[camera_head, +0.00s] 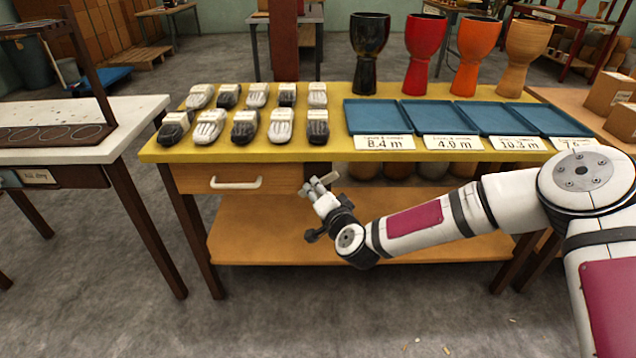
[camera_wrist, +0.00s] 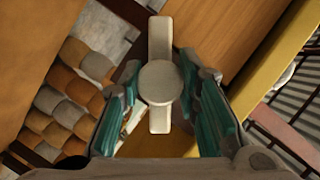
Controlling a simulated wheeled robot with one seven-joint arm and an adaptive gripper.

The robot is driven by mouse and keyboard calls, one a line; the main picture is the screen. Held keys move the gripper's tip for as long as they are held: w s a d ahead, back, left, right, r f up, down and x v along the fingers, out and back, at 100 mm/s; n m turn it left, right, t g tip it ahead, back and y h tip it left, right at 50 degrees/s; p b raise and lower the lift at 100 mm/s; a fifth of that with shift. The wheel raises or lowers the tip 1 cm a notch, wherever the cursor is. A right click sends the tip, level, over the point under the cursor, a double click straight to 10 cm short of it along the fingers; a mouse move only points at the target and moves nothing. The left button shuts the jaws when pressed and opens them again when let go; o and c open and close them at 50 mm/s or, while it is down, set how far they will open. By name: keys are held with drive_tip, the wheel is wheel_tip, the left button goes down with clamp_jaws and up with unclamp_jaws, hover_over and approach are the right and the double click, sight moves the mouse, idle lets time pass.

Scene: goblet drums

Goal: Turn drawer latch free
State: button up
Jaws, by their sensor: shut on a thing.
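The drawer (camera_head: 200,180) is an orange wooden front with a white handle (camera_head: 236,184), under the left part of the yellow table, and it looks shut. The latch (camera_wrist: 160,83) is a pale bar with a round hub, seen in the wrist view between my fingers. In the head view, the latch (camera_head: 323,182) shows small and tilted, just right of the drawer front. My gripper (camera_head: 318,194) is shut on the latch, with teal finger pads on both sides of the hub. The exact finger contact and the latch's mount are hidden.
The yellow table (camera_head: 335,153) bears several black and white shoe-like items at left and several blue trays (camera_head: 460,117) with distance labels at right. Goblet drums (camera_head: 425,52) stand behind the trays. An orange lower shelf (camera_head: 270,228) lies below my gripper. The floor in front is mostly clear.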

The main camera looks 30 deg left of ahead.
drive_tip(key=n+h+p, duration=0.1)
drive_tip(key=n, duration=0.1)
drive_tip(key=n+h+p, duration=0.1)
drive_tip(key=n+p, duration=0.1)
drive_tip(key=shift+s+a+r+t+p, duration=0.1)
drive_tip(key=shift+s+r+t+p, duration=0.1)
drive_tip(key=shift+t+p, duration=0.1)
drive_tip(key=shift+w+f+n+t+h+p, duration=0.1)
drive_tip(key=shift+n+t+h+p, duration=0.2)
drive_tip(key=shift+n+h+p, duration=0.55)
drive_tip(key=shift+f+n+h, duration=0.1)
drive_tip(key=shift+n+h, duration=0.35)
drive_tip(key=shift+n, duration=0.4)
drive_tip(key=shift+f+p, duration=0.1)
drive_tip(key=shift+p, duration=0.2)
drive_tip(key=o, duration=1.2)
drive_tip(key=v, duration=1.2)
drive_tip(key=shift+f, duration=0.1)
